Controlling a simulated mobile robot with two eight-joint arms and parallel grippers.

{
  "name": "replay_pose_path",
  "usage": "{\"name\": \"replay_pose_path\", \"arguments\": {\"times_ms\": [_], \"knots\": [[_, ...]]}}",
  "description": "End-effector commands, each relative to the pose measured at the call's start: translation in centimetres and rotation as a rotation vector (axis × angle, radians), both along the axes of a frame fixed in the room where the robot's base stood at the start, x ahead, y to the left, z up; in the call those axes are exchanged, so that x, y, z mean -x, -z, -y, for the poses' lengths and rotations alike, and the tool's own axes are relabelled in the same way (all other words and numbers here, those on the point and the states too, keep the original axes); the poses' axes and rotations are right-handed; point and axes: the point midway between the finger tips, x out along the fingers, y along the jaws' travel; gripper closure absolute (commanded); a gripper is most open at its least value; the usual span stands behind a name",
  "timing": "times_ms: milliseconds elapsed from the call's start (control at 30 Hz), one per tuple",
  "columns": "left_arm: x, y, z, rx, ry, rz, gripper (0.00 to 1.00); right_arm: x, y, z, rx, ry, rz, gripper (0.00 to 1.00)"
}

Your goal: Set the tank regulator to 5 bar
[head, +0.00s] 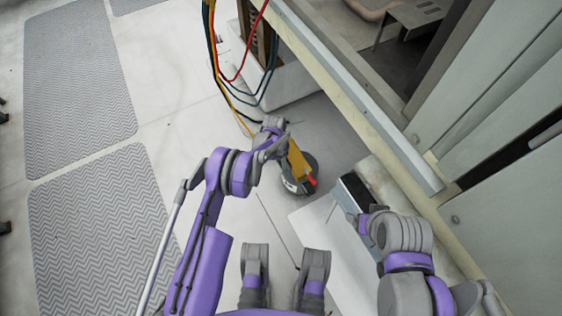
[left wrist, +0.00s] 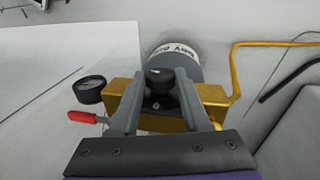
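The tank regulator is a brass-yellow block (left wrist: 212,96) with a black knob (left wrist: 160,77) on top. A round dark gauge (left wrist: 90,88) and a red lever (left wrist: 83,116) sit at its left. It is on a grey tank (left wrist: 172,54) with a dark-lettered pale label. In the head view the regulator (head: 297,160) and tank (head: 290,186) are near the centre. My left gripper (left wrist: 160,80) has one finger on each side of the knob, seemingly touching it. The gauge's reading cannot be made out. My right arm (head: 402,235) is at the lower right, its fingers not distinguishable.
A yellow hose (left wrist: 235,75) leads off the regulator. Coloured hoses (head: 238,80) hang near an open cabinet (head: 270,75) at the top. A dark box (head: 357,190) stands right of the tank, beside a wall ledge (head: 360,100). Open floor (head: 170,125) with patterned mats (head: 75,70) lies left.

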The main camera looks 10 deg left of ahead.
Motion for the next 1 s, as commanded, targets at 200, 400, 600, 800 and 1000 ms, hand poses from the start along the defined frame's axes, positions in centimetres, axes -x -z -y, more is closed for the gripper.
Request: {"name": "replay_pose_path", "arguments": {"times_ms": [200,400,600,800,1000], "knots": [[0.0,0.0,0.0,0.001,0.0,-0.001,1.0,0.0,0.0,0.0,0.0,0.0,0.0,0.26],[0.0,0.0,0.0,-0.005,0.001,0.008,1.0,0.0,0.0,0.0,0.0,0.0,0.0,0.26],[0.2,0.0,0.2,-0.042,0.003,0.066,1.0,0.0,0.3,0.0,0.0,0.0,-0.001,0.26],[0.4,0.0,0.4,-0.118,0.004,0.178,1.0,-0.1,0.9,0.0,0.0,0.0,-0.003,0.26],[0.6,0.2,0.6,-0.202,0.004,0.305,1.0,-0.3,2.0,0.0,0.0,0.0,-0.006,0.26]]}}
